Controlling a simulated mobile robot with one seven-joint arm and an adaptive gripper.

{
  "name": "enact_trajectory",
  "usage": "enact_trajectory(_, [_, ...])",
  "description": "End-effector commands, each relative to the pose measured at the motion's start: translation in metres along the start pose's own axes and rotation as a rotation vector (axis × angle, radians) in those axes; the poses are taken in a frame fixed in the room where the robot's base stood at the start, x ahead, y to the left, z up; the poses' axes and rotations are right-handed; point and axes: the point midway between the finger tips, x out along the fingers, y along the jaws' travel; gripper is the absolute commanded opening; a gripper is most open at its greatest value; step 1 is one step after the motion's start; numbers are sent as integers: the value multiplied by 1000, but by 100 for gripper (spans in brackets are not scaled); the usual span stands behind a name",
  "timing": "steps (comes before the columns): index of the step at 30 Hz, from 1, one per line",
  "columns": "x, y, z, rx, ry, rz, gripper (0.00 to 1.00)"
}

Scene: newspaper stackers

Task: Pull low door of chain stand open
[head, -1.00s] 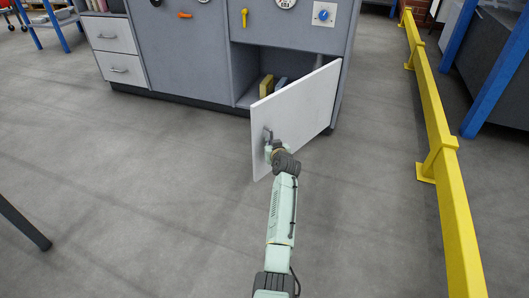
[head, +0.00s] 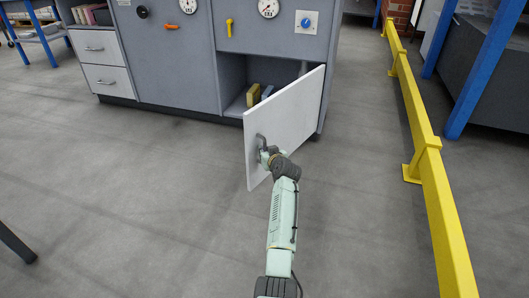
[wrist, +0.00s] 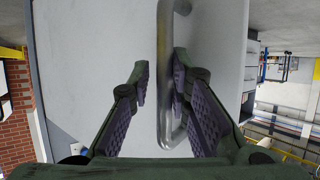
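The low door (head: 288,125) of the grey chain stand (head: 178,62) is a white panel, hinged at its right side and swung well out from the compartment. A metal bar handle (head: 262,142) is near its free left edge. My gripper (head: 268,158) is at this handle in the head view. In the wrist view the silvery handle (wrist: 165,78) passes between the two fingers of my gripper (wrist: 161,82). The right finger is close to or touching the bar; a narrow gap shows at the left finger. The fingers are partly apart. The white door face (wrist: 95,65) is behind.
The open compartment (head: 232,78) holds a yellow item (head: 254,94) and others. White drawers (head: 103,76) are at the left of the stand. A yellow rail (head: 430,170) runs along the right. Grey floor is clear left of the door.

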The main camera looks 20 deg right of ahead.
Motion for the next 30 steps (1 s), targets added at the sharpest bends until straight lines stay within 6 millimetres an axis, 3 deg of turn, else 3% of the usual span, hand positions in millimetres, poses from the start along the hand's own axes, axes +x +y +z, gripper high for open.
enact_trajectory(20, [0, -2, -2, -2, 2, -2, 20])
enact_trajectory(23, [-3, -2, -11, -4, 4, -2, 20])
enact_trajectory(30, [-21, 0, -54, -4, 8, 1, 20])
